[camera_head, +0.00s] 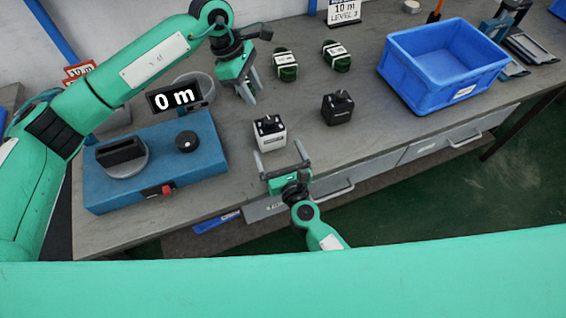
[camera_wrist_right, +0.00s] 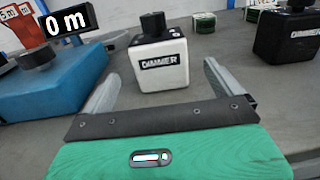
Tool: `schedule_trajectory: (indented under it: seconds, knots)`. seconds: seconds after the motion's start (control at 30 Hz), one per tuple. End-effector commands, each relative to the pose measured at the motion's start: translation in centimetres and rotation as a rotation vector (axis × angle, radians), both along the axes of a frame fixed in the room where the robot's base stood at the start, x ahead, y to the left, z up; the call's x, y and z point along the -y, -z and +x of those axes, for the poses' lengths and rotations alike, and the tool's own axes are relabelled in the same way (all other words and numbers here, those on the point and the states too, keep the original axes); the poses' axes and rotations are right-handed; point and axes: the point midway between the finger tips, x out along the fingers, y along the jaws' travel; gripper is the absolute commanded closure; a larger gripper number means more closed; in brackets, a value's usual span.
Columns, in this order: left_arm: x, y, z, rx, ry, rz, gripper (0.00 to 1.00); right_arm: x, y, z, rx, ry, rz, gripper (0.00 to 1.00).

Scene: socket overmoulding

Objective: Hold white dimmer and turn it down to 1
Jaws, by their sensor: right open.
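The white dimmer (camera_head: 270,133) stands upright on the grey table, with a black knob on top. In the right wrist view the white dimmer (camera_wrist_right: 160,62) shows its "DIMMER" label and sits just beyond my fingers. My right gripper (camera_head: 285,160) is open and empty at the table's front edge, close in front of the white dimmer and apart from it. In the wrist view its fingers (camera_wrist_right: 158,85) spread to either side of the dimmer's base. My left gripper (camera_head: 248,92) is higher, pointing down behind the white dimmer; its fingers look apart with nothing between them.
A black dimmer (camera_head: 338,108) stands to the right of the white one. Two green-and-white items (camera_head: 285,66) lie behind. A blue device (camera_head: 160,165) with a "0 m" display (camera_head: 174,96) is at left. A blue bin (camera_head: 440,63) is at right. The table between is clear.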

Motion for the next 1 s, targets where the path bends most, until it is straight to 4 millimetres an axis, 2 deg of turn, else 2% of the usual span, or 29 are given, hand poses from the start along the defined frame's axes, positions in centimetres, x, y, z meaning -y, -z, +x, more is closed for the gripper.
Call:
schedule_trajectory:
  seconds: [0.03,0.2,0.5,0.7,0.97,1.0]
  knots:
    - [0.0,0.0,0.0,0.0,0.0,0.0,0.64,-0.3,-0.1,1.2,0.003,0.0,0.002,0.04]
    - [0.0,0.0,0.0,0.0,0.0,0.0,0.64,-1.2,-0.1,4.3,0.002,-0.001,0.0,0.04]
    - [0.0,0.0,0.0,0.0,0.0,0.0,0.64,-2.3,0.0,8.4,0.0,-0.002,-0.001,0.04]
    - [0.0,0.0,0.0,0.0,0.0,0.0,0.64,-2.6,0.0,9.4,0.0,-0.002,0.0,0.04]
    - [0.0,0.0,0.0,0.0,0.0,0.0,0.64,-2.6,0.0,9.4,0.0,-0.001,0.0,0.04]
    - [0.0,0.0,0.0,0.0,0.0,0.0,0.64,-2.6,0.0,9.4,0.0,-0.001,0.0,0.08]
